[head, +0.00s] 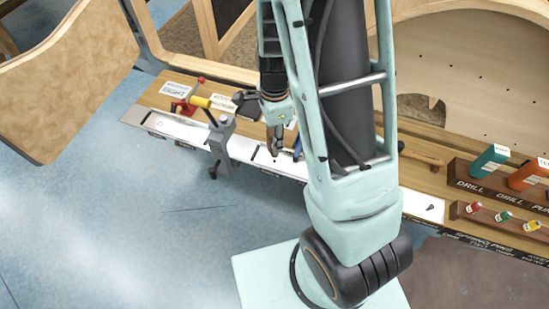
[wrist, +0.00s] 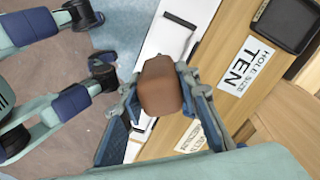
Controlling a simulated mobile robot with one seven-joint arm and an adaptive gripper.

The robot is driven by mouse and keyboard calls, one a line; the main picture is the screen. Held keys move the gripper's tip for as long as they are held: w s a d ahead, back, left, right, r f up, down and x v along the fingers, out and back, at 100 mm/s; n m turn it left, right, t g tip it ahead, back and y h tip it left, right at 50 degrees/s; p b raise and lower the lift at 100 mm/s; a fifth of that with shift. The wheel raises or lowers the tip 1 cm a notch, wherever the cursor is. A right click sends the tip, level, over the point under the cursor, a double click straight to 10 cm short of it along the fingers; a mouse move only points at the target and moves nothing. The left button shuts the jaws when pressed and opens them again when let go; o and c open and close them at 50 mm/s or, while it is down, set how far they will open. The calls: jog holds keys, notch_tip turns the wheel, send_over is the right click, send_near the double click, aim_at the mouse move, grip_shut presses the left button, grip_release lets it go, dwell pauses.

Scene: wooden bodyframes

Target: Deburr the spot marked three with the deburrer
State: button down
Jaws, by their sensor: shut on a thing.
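My gripper (head: 284,146) hangs over the white strip along the bench's front edge in the head view. It is shut on a tool with a brown handle, which I take to be the deburrer (head: 274,141). In the wrist view the brown block-like handle end (wrist: 160,88) sits between the two blue fingers of my gripper (wrist: 157,84). The tool's working tip is hidden below the handle. I cannot read a label for the spot marked three in either view. A label in the wrist view reads "HOLE SIZE TEN" (wrist: 244,66).
A red clamp (head: 188,98) stands near the EIGHT label (head: 176,90). The open blue floor lies in front.

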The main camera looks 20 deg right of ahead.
jog(key=shift+r+p, duration=2.85)
jog(key=shift+r, duration=0.35)
jog(key=shift+f, duration=0.1)
